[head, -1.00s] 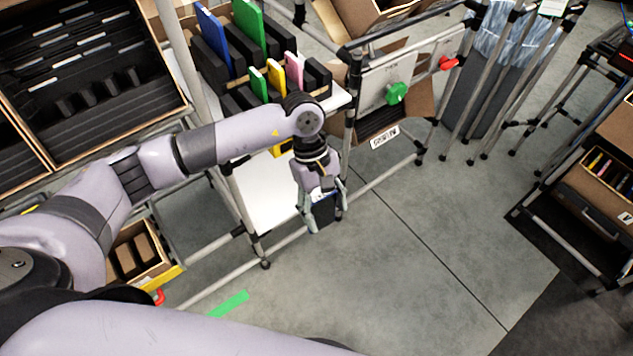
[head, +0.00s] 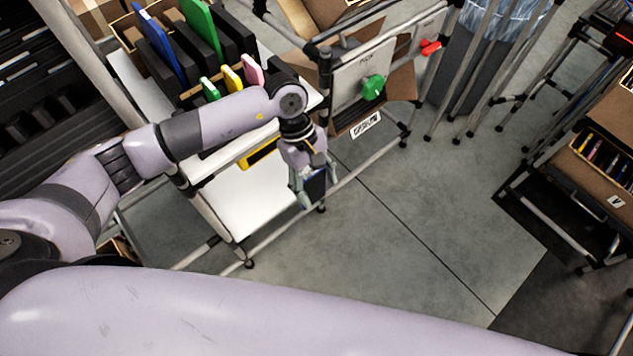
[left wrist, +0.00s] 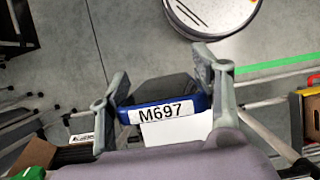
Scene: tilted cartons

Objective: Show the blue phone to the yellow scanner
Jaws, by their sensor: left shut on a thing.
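My left gripper (head: 308,192) is shut on the blue phone (head: 315,186) and holds it in the air in front of a white shelf. In the left wrist view the phone (left wrist: 160,113) sits between both fingers (left wrist: 163,84), with its blue edge and an "M697" label facing the camera. In the head view the fingers partly hide it. A yellow and black thing (head: 258,153), which may be the yellow scanner, sits at the shelf rack behind and left of the gripper, apart from the phone. My right gripper is out of view.
A box of upright blue (head: 160,45), green (head: 203,28) and black items stands on the rack. Smaller green, yellow and pink items stand before it. A green knob (head: 373,87) and red knob (head: 430,47) are to the right. Floor (head: 400,220) right of the gripper is clear.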

